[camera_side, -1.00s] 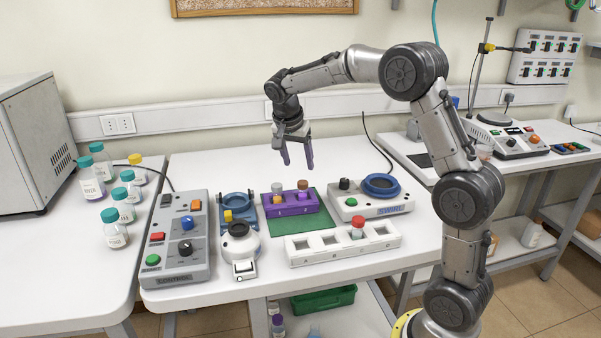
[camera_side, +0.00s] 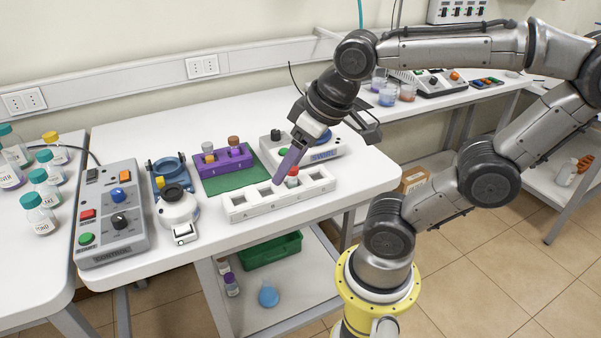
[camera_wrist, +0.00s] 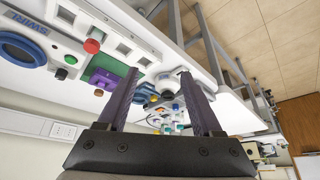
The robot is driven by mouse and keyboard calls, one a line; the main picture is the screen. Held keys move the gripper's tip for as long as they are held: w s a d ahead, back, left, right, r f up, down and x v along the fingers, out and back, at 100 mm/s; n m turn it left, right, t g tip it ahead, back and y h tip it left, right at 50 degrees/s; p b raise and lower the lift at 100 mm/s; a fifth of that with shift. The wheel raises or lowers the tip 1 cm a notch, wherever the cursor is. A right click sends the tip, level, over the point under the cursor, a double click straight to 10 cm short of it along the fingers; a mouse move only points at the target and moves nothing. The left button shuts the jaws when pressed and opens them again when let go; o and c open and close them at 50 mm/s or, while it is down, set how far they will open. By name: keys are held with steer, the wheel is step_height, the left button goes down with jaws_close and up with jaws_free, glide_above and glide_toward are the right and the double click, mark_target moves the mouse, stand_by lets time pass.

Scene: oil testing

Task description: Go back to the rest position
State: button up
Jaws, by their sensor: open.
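A red-capped vial (camera_side: 292,178) stands in the white rack, partly near the finger in the picture. The purple rack (camera_side: 237,160) holds a grey-capped vial (camera_side: 208,148) and a brown-capped vial (camera_side: 234,142).
A swirl device (camera_side: 268,148) stands behind the white rack, partly hidden by my gripper. The grey control box (camera_side: 112,225), a white round device (camera_side: 177,208) and a blue holder (camera_side: 168,172) stand left. Capped bottles (camera_side: 40,215) are at far left.

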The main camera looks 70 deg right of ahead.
steer(key=shift+s+a+f+n, duration=0.25)
steer(key=shift+s+f+n, duration=0.15)
steer(key=shift+s, duration=0.15)
steer(key=shift+s+a+f+n, duration=0.25)
steer(key=shift+s+f+n, duration=0.1)
steer(key=shift+s, duration=0.2)
stand_by(0.5)
